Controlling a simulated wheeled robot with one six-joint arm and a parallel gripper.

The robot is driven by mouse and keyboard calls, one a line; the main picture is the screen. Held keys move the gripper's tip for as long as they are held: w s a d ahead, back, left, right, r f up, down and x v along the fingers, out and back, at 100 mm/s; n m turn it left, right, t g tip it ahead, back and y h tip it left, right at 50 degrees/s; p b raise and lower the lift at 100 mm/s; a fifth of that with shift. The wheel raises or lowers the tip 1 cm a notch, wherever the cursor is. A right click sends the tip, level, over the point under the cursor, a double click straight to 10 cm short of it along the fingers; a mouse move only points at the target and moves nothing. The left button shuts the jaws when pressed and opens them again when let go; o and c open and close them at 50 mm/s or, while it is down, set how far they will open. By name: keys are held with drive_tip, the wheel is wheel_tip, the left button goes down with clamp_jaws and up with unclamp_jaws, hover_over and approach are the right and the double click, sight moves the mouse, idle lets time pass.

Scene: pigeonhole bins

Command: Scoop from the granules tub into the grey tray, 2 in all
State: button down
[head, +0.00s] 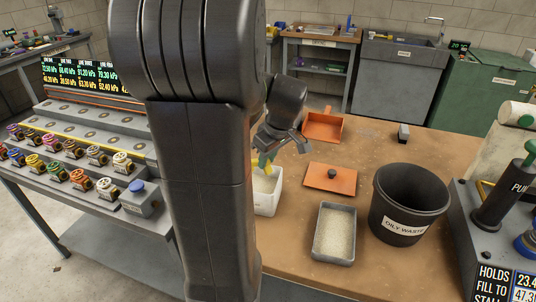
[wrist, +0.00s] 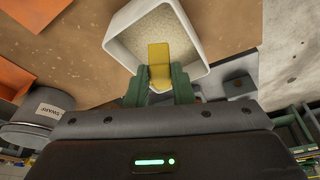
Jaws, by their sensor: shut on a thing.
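The white granules tub (head: 267,204) stands on the brown bench, partly hidden behind my arm in the head view. In the wrist view the tub (wrist: 194,76) holds pale granules (wrist: 182,38). My gripper (wrist: 159,84) is shut on a yellow scoop (wrist: 158,54), its green fingers on either side of it. The scoop is over the tub's opening; I cannot tell if its tip touches the granules. In the head view my gripper (head: 264,160) is at the tub's far rim. The grey tray (head: 318,237) stands right of the tub, with pale granules across its bottom.
A black oily-waste bin (head: 410,199) stands right of the tray. An orange lid with a black knob (head: 330,179) lies behind the tray, and an orange open container (head: 323,127) is farther back. A pump unit (head: 495,205) is at the right. Bare bench lies between them.

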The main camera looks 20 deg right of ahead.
sight(270, 170)
drive_tip(key=shift+f+b, duration=2.4)
drive_tip(key=shift+f, duration=1.05)
drive_tip(key=shift+r, duration=0.15)
